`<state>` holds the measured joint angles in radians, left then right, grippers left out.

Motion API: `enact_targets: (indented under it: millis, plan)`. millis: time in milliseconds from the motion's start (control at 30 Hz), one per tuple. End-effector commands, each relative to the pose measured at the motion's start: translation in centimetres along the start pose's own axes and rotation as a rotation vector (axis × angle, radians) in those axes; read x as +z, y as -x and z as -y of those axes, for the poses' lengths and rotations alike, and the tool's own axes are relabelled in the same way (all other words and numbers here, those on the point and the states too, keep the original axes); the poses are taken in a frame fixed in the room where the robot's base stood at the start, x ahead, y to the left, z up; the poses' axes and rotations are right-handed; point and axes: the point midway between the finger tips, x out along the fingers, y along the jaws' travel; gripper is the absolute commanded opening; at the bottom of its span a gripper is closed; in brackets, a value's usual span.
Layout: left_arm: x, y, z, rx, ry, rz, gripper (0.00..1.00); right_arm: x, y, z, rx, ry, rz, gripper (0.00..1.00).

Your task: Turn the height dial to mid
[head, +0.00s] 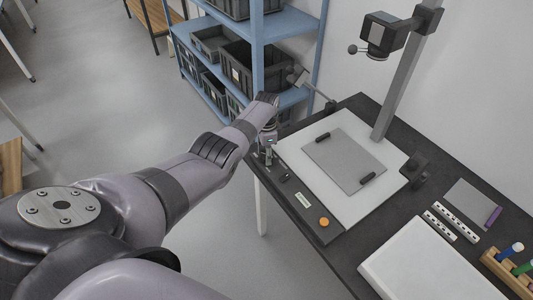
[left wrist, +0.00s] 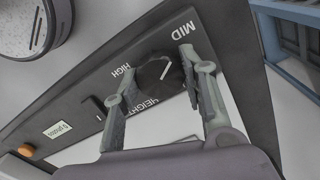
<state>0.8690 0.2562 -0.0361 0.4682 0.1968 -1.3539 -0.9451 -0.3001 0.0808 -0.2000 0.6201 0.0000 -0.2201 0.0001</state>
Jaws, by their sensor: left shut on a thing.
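The height dial (left wrist: 157,76) is a dark round knob on a black control panel (left wrist: 95,75) in the left wrist view. The words HIGH, MID and HEIGHT are printed around it. A white pointer line on its face slants up and right, roughly toward MID; its exact setting is hard to tell. My left gripper (left wrist: 160,64) is shut on the dial, one finger on each side. In the head view my left gripper (head: 268,146) is at the far-left end of the panel (head: 285,181), and the arm hides much of the dial there. My right gripper is not in view.
An orange button (head: 324,222) and a small label (head: 303,200) are on the panel. A grey board (head: 343,158) lies beside it, under a camera (head: 380,35) on a column (head: 405,80). A white slab (head: 430,265) lies at the front. Blue shelving (head: 257,50) stands behind.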

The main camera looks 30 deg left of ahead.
Motion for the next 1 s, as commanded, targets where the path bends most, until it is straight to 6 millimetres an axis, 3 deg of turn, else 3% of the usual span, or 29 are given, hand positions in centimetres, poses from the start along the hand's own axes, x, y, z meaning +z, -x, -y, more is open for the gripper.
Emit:
enact_targets:
  millis: [600, 633, 900, 1000]
  plan:
    - [-0.02, 0.04, 0.03, -0.001, -0.039, -0.001, 0.11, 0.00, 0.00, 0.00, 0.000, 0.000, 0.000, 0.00]
    - [-0.02, 0.04, 0.03, -0.001, -0.039, -0.001, 0.41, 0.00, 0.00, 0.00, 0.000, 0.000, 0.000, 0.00]
    - [-0.02, 0.03, 0.02, -0.001, -0.038, -0.001, 0.59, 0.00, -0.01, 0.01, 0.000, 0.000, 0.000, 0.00]
    - [-0.02, 0.03, 0.02, 0.000, -0.038, -0.001, 0.59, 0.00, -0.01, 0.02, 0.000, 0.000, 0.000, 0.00]
